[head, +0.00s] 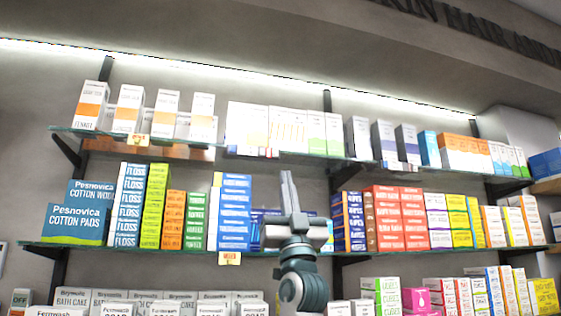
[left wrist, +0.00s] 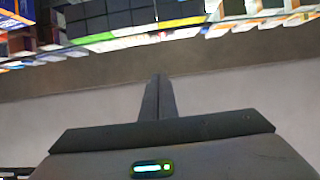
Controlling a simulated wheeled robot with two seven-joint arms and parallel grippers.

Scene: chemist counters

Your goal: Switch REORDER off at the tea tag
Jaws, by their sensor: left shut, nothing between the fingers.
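My left gripper (head: 288,182) is raised in front of the middle shelf, pointing up, its fingers shut and empty. The shut fingers also show in the left wrist view (left wrist: 158,88), with bare grey wall behind them. A small yellow tag (head: 138,140) hangs at the top shelf's edge, below white and orange boxes (head: 128,110) that seem to read fennel. Another yellow tag (head: 230,258) hangs on the middle shelf's edge, left of my gripper. The print on both tags is too small to read, and I cannot make out a REORDER switch. My right gripper is out of view.
Glass shelves full of boxes run along the grey wall: the top shelf (head: 190,150), the middle shelf (head: 150,251) and a lower row partly behind my arm. Blue cotton boxes (head: 76,224) and red boxes (head: 388,222) stand either side of my gripper.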

